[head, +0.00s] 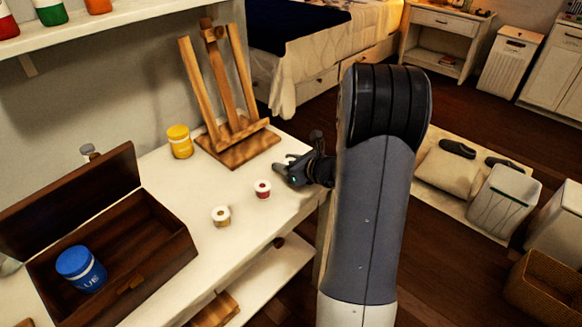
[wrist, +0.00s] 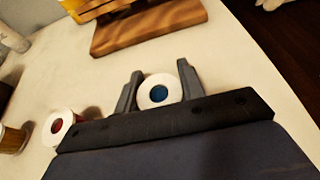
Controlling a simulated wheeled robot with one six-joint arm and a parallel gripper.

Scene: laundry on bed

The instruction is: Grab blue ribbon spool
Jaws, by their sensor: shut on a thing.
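The blue ribbon spool (wrist: 173,84), white-rimmed with a blue centre, sits between the two fingers of my gripper (wrist: 159,72) in the wrist view. The fingers are shut on its sides. In the head view my gripper (head: 284,170) is low over the right part of the white table, in front of the wooden easel, and the blue spool is mostly or wholly hidden by it. I cannot tell whether the spool touches the tabletop.
A red spool (head: 262,190) and a tan spool (head: 221,216) stand left of my gripper. The easel (head: 238,145) and a yellow jar (head: 180,142) stand behind. An open wooden box (head: 165,232) with a blue jar (head: 81,269) is at left. The table's right edge is close.

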